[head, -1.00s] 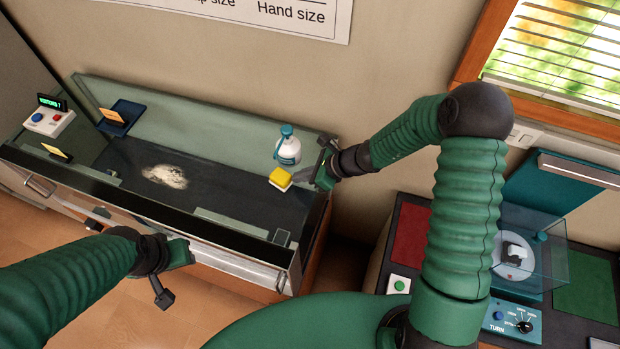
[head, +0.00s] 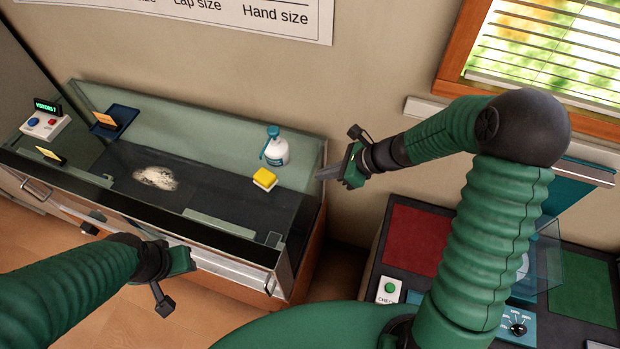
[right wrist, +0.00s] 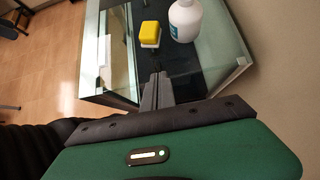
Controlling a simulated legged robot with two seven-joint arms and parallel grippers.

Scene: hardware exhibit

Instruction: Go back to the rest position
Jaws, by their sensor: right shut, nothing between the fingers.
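My right gripper (head: 336,171) is shut and empty, level with the right end of the display case, to the right of the yellow sponge. In the right wrist view its fingers (right wrist: 157,88) are together with nothing between them, the sponge and bottle showing beyond. My left gripper (head: 190,258) hangs in front of the case, above the floor. Its fingers are too small and angled to tell open from shut. The right arm is bent up high at the elbow; the left arm comes in low from the left.
The glass case (head: 225,200) holds a pale powder patch (head: 155,178), a yellow sponge (head: 265,179) and a white spray bottle (head: 276,148). A control desk with a red panel (head: 415,240) and green panel (head: 583,289) lies below my right arm. The wall is behind.

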